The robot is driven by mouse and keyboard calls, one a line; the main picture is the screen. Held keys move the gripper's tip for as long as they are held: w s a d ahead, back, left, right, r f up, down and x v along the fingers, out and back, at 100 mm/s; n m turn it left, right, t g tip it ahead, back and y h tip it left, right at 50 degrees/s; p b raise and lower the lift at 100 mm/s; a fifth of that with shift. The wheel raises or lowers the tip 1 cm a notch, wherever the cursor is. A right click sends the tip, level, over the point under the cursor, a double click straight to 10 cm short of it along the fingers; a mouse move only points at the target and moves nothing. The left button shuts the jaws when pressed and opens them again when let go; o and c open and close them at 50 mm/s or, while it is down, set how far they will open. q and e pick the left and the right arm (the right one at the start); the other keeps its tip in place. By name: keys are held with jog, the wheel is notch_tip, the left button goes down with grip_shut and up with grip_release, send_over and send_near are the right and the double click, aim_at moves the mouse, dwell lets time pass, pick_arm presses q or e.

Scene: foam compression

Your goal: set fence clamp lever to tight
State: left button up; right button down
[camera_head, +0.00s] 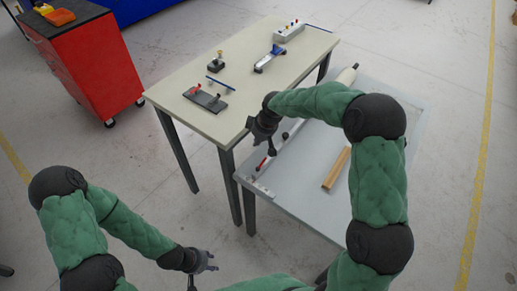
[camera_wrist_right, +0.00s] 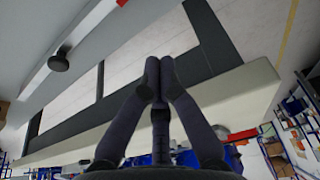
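The grey table (camera_head: 305,200) carries a long pale fence strip along its left side. A small red lever (camera_head: 262,163) stands at the near end of that strip, by a light end plate (camera_head: 260,188); its setting is too small to tell. A black knob (camera_head: 284,135) sits farther along and also shows in the right wrist view (camera_wrist_right: 58,62). My left gripper (camera_head: 211,262) is low, away from both tables, fingers apart and empty.
A wooden bar (camera_head: 337,168) lies on the grey table. The adjoining beige table (camera_head: 235,65) holds a dark fixture with red handles (camera_head: 205,98), a black block (camera_head: 215,64), a blue-and-white tool (camera_head: 269,59) and a power strip (camera_head: 289,31). A red cabinet (camera_head: 88,70) stands left.

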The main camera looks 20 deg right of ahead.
aim_at(262, 164)
jog(key=b+x, duration=0.3)
jog(key=x, duration=0.6)
jog(key=shift+a+f, duration=0.1)
jog(key=shift+f, duration=0.15)
jog(key=shift+s+d+b, duration=0.15)
jog(key=shift+d+b, duration=0.05)
jog(key=shift+b, duration=0.1)
jog(key=shift+s+d+r+b, duration=0.15)
jog(key=shift+s+d+b, duration=0.1)
jog(key=shift+s+d, duration=0.35)
jog(key=shift+s+d+r+b, duration=0.2)
jog(key=shift+s+d+b, duration=0.1)
jog(key=shift+s, duration=0.5)
jog(key=shift+a, duration=0.1)
